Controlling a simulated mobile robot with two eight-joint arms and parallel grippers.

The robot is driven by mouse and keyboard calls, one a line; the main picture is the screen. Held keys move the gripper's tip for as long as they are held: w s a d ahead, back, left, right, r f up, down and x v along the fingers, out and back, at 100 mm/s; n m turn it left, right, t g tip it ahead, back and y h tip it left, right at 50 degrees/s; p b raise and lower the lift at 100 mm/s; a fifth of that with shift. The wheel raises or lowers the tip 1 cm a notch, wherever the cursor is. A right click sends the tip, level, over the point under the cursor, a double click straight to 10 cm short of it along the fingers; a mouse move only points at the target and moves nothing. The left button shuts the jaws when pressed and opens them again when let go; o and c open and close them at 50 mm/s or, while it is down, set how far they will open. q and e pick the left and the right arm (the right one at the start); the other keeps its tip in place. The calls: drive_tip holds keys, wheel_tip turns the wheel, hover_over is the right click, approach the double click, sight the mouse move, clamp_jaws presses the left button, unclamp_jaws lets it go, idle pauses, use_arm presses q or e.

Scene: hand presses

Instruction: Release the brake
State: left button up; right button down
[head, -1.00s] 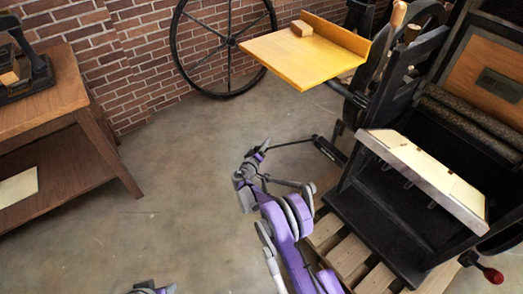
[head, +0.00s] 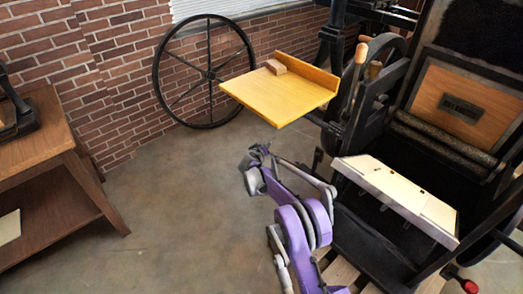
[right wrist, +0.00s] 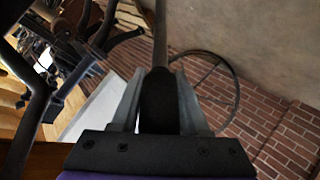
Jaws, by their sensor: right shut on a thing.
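The black hand press (head: 400,130) stands at the right of the head view. In the right wrist view, my right gripper (right wrist: 158,85) has its two fingers closed on the sides of a dark lever grip (right wrist: 158,105). A thin rod (right wrist: 160,35) runs on from the grip, away from the fingers. In the head view, my right gripper (head: 256,166) is in front of the yellow board, left of the press. My own arm hides most of the lever there. My left gripper is out of view.
A yellow board (head: 275,100) with a small wooden block (head: 276,67) juts left from the press. A large spoked wheel (head: 205,72) leans at the brick wall. A brown table (head: 45,140) stands at the left. Grey floor between is clear.

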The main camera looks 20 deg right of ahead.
drive_tip(key=shift+d+r, duration=0.25)
drive_tip(key=shift+d, duration=0.05)
drive_tip(key=c, duration=0.8)
unclamp_jaws()
drive_tip(key=shift+w, duration=0.1)
drive_tip(key=o, duration=0.4)
drive_tip(key=p+v, duration=0.1)
drive_tip(key=v, duration=1)
drive_tip(key=shift+f, duration=0.1)
drive_tip(key=shift+d, duration=0.1)
